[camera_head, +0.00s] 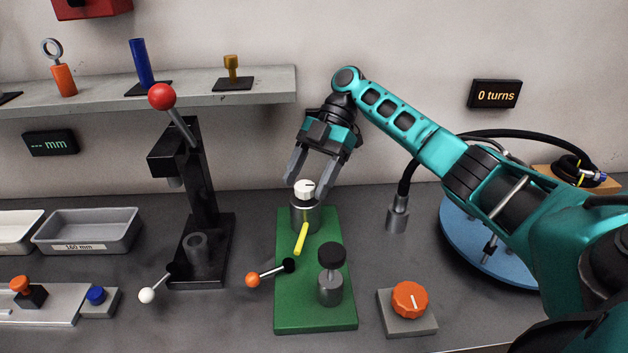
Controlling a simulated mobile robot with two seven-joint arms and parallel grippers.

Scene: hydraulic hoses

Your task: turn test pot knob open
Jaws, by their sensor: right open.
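The test pot is a grey metal cylinder (305,215) at the back of a green base plate (290,310). On its top sits a small white knob (304,187) with a dark mark. My right gripper (311,185) comes down from above with its two grey fingers apart, one on each side of the white knob. Whether the fingers touch the knob cannot be told. A yellow lever (301,239) slants down in front of the cylinder. My left gripper does not show.
A black press with a red ball handle (161,97) stands to the left. On the plate's front is a black-capped cylinder (330,275); an orange-tipped lever (254,279) sticks out left. An orange dial (409,300) is at right. A hanging hose end (398,215) is near my right arm.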

